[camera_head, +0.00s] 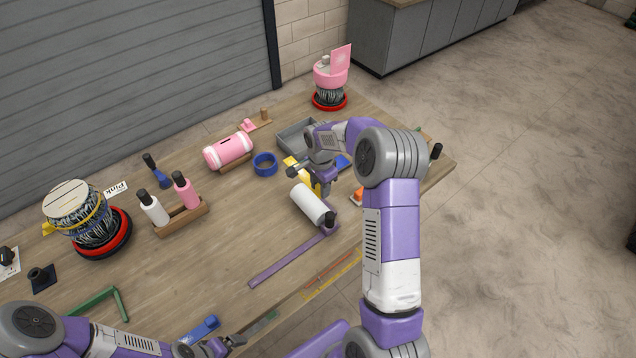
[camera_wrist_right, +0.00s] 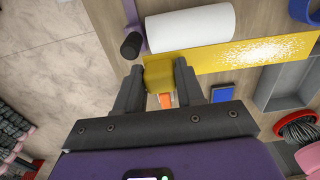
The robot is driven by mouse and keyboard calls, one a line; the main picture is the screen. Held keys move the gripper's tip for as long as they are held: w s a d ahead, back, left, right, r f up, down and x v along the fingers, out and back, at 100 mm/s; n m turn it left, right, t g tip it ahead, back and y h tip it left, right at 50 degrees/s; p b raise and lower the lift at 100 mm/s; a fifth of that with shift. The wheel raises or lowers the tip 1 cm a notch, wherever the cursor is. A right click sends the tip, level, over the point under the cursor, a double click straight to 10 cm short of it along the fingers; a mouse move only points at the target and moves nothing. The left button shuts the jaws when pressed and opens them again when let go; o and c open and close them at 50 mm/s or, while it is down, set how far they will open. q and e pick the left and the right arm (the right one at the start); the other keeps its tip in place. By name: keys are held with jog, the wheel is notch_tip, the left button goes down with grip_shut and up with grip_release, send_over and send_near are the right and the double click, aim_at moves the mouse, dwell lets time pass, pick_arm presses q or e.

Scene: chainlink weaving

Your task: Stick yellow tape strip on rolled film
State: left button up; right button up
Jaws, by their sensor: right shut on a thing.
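The rolled film (camera_head: 307,203) is a white cylinder lying on the table, with a dark knob at its near end. It also shows in the right wrist view (camera_wrist_right: 190,28), just beyond my fingertips. My right gripper (camera_head: 319,184) is just right of the roll. In the right wrist view my right gripper (camera_wrist_right: 158,82) is shut on the yellow tape strip (camera_wrist_right: 158,72). The yellow runs right beside the roll, with a speckled white patch; whether it touches the roll I cannot tell. My left gripper (camera_head: 230,343) is low at the front edge, its jaws unclear.
A grey tray (camera_head: 291,138) and blue tape ring (camera_head: 265,164) lie behind the roll. A purple bar (camera_head: 290,260) lies in front. A wooden holder (camera_head: 182,219) with two bottles and a pink roll (camera_head: 228,151) stand left.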

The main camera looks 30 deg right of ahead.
aim_at(320, 209)
jog(key=shift+a, duration=0.1)
notch_tip(320, 209, down, 8)
jog(key=b, duration=0.6)
jog(key=shift+f+b, duration=0.15)
jog(key=shift+b, duration=0.25)
jog(key=shift+f, duration=0.15)
dwell(0.5)
jog(key=o, duration=1)
jog(key=shift+o, duration=0.5)
jog(key=shift+w, duration=0.1)
